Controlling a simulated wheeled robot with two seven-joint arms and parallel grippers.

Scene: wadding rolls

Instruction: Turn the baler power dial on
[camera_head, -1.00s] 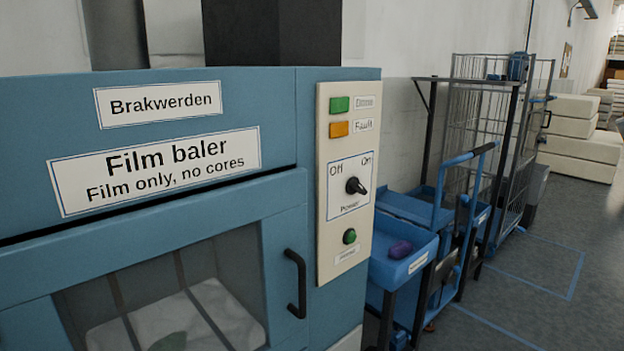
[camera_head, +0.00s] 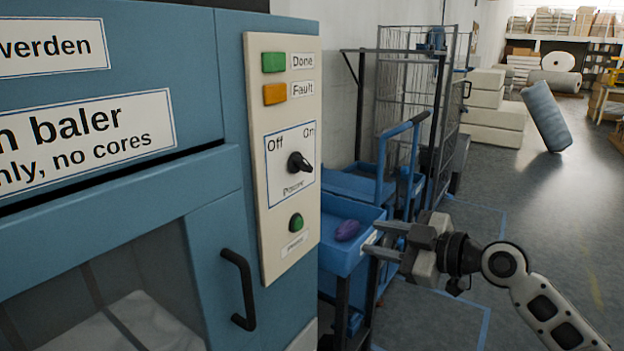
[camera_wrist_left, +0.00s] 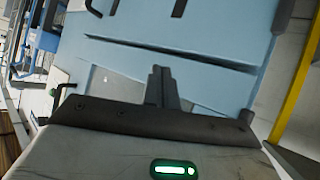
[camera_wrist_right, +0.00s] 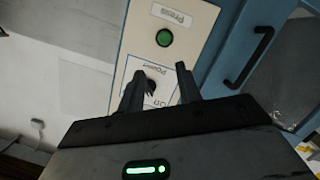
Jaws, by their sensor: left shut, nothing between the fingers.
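The film baler's power dial (camera_head: 299,162) is a black knob on a white plate marked Off at left and On at right, on the cream control panel (camera_head: 258,225). Its narrow end seems to point right; I cannot tell its exact setting. In the right wrist view the dial (camera_wrist_right: 151,86) appears between the fingers, upside down. My right gripper (camera_head: 376,238) is open and empty, to the right of the panel and apart from it. My left gripper (camera_wrist_left: 161,86) is shut and empty, facing the blue baler body, and is outside the head view.
A green press button (camera_head: 296,222) sits below the dial, green and orange lamps above it. The black door handle (camera_head: 240,290) sticks out at lower left. A blue cart (camera_head: 340,258) with a purple object (camera_head: 347,230) stands beside the baler. A wire cage (camera_head: 408,105) is behind.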

